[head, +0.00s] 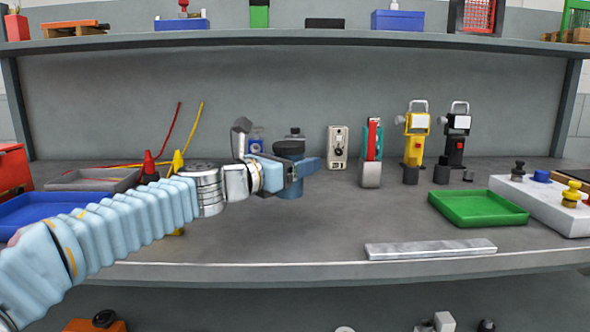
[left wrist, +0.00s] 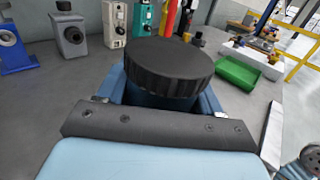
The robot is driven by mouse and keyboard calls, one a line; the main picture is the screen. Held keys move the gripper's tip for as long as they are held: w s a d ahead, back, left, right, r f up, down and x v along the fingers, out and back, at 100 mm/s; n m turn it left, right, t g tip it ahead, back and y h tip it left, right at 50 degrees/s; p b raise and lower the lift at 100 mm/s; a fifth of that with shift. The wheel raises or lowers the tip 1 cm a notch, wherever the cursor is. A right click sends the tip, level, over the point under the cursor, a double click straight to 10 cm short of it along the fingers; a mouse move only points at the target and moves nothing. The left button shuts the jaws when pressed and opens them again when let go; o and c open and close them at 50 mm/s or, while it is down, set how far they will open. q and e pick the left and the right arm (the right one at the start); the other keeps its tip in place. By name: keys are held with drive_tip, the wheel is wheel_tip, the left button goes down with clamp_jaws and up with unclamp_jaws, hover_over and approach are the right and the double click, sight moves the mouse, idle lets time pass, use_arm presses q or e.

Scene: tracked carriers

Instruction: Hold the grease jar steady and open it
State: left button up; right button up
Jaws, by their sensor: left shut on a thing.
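The grease jar (head: 290,190) is a blue jar with a dark lid (head: 289,149), standing on the grey bench at the middle. My left gripper (head: 295,172) reaches in from the left and is shut on the jar body below the lid. In the left wrist view the black ribbed lid (left wrist: 168,68) sits on top of the jar, with blue fingers on both sides of the body. The lid hides most of the body there. My right gripper is in neither view.
A green tray (head: 478,208) and a white board with knobs (head: 545,205) lie at the right. A metal bar (head: 430,249) lies near the front edge. Yellow (head: 415,135) and black (head: 457,135) lamps stand at the back right. A blue tray (head: 40,213) lies left. Bench in front of the jar is clear.

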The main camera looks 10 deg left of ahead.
sight(296, 142)
use_arm(q)
wheel_tip(296, 142, up, 5)
drive_tip(key=p, duration=0.2)
drive_tip(key=shift+r+p, duration=0.2)
drive_tip(key=shift+p, duration=0.2)
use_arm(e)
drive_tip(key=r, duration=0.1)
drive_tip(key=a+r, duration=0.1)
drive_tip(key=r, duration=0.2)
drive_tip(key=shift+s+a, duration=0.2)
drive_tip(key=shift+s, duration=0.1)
